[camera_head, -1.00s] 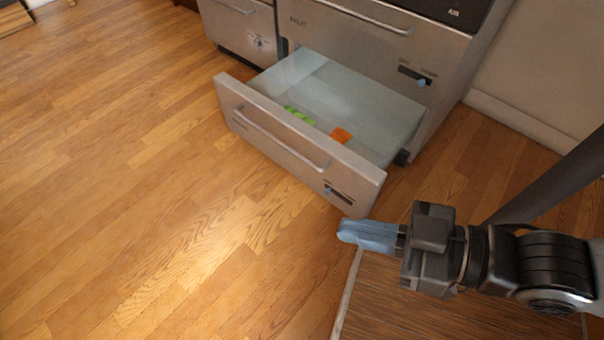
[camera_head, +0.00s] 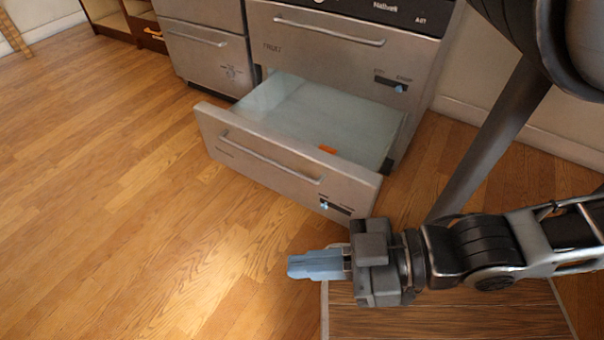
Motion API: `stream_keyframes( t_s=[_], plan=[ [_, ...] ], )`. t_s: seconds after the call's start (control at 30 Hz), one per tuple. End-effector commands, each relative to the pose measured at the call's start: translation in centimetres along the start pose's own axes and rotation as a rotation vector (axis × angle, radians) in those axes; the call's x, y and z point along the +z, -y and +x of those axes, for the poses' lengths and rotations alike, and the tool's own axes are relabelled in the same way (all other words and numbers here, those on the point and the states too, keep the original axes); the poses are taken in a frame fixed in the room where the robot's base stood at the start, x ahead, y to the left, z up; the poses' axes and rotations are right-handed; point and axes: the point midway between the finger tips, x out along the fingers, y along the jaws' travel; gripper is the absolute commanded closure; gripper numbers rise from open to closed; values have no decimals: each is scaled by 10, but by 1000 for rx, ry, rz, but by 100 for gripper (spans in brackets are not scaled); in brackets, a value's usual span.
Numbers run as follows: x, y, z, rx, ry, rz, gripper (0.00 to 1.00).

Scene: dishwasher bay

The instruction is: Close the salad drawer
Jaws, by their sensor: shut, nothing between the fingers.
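The open drawer (camera_head: 235,145) is the lowest one of a steel cabinet, pulled well out over the floor. It has a metal front with a long bar handle (camera_head: 270,158) and a small slider at its right end. Its pale inside holds an orange item (camera_head: 327,149). My gripper (camera_head: 290,267) is shut and empty. It points left, in front of the drawer's right end and apart from it in the picture. The exact gap in depth is hard to tell.
A shut drawer marked FRUIT (camera_head: 330,60) is above the open one. Another steel unit (camera_head: 205,55) stands to its left. A wooden shelf (camera_head: 125,18) is at the far left back. The wooden floor (camera_head: 110,200) to the left and front is clear.

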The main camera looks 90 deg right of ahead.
Motion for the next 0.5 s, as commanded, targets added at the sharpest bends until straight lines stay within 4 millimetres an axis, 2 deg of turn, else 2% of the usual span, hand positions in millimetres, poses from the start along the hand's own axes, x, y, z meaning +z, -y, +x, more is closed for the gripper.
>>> stream_keyframes(
  t_s=[0.27,0.5],
  plan=[
    [28,-1,12,20,64,-96,100],
    [67,-6,30,48,175,-253,100]
  ],
)
